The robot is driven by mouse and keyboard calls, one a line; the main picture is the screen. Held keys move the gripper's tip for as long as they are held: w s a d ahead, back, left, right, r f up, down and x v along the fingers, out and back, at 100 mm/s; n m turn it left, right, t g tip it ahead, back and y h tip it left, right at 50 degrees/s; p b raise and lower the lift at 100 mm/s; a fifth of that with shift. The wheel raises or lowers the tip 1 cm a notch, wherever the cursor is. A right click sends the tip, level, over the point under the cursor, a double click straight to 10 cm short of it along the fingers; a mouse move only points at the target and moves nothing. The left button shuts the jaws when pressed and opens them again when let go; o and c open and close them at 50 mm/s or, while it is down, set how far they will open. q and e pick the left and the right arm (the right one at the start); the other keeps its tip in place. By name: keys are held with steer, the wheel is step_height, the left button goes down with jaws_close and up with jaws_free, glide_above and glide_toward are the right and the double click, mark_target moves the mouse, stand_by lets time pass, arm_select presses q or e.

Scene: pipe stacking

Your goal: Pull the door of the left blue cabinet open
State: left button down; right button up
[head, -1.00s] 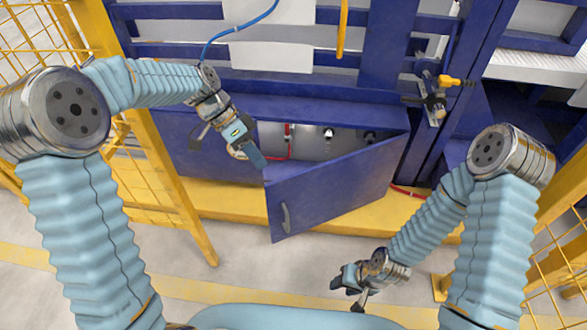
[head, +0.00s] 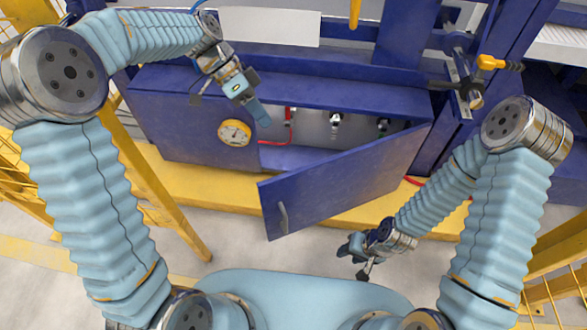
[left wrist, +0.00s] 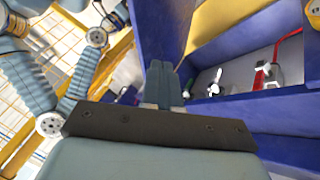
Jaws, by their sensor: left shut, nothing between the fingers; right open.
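The blue cabinet door (head: 345,180) stands partly open, swung out toward me from its right side. Its grey handle (head: 283,217) is near the free left edge. My left gripper (head: 262,118) is shut and empty, in front of the cabinet opening, above and behind the door's free edge and apart from the handle. In the left wrist view its closed fingers (left wrist: 166,82) point toward a blue panel, with the cabinet inside to the right. My right gripper (head: 355,258) is open and empty, low in front of the door, apart from it.
Inside the cabinet are a red-handled valve (head: 290,116) and grey valves (head: 336,121). A round gauge (head: 234,132) is on the blue panel at left. A yellow ledge (head: 210,185) runs below. Yellow fencing (head: 165,190) stands at left; floor before the door is clear.

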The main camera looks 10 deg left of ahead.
arm_select(q)
steer(key=s+b+x, duration=0.2)
steer(key=b+x, duration=0.2)
steer(key=x, duration=1)
steer(key=shift+s+f, duration=0.2)
steer(key=shift+f, duration=0.05)
steer(key=shift+a, duration=0.1)
